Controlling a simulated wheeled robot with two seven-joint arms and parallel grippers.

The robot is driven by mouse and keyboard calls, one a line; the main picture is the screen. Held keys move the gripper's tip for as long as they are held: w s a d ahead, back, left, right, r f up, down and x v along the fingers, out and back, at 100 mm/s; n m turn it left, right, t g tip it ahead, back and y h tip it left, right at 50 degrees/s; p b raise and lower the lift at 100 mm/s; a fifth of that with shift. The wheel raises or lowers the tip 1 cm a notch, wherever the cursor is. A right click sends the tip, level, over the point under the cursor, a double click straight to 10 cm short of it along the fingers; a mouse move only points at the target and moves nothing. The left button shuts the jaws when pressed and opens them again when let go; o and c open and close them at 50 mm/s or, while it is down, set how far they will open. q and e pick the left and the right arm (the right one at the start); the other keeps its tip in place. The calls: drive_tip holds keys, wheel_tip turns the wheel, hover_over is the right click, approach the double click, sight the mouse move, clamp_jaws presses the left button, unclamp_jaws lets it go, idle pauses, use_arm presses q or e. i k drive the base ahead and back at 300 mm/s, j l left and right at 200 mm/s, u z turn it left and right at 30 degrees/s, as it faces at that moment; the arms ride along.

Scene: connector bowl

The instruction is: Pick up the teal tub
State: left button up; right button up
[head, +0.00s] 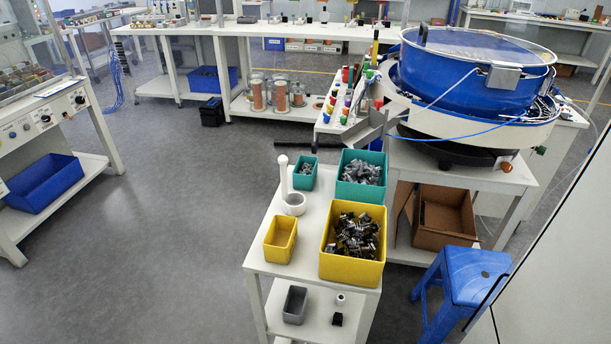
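Two teal containers stand at the far end of a white cart. The larger teal tub (344,190) is at the right and holds a heap of grey metal-looking parts. The smaller teal tub (299,186) is to its left and holds a few small grey parts. I cannot tell which of the two the task means. Neither of my grippers shows in the head view.
The white cart (312,220) also carries a large yellow bin (350,270) of dark connectors, a smaller yellow bin (280,240) and a white cylinder (294,204). A blue bowl feeder (450,75) and a blue stool (470,275) stand right. The floor at left is clear.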

sight(304, 172)
drive_tip(key=j+z, duration=0.1)
drive_tip(key=z, duration=0.75)
drive_tip(key=j+z, duration=0.7)
drive_tip(key=j, duration=0.25)
drive_tip(key=k+j+z, duration=0.15)
drive_tip(key=j+z, duration=0.2)
drive_tip(key=j, duration=0.1)
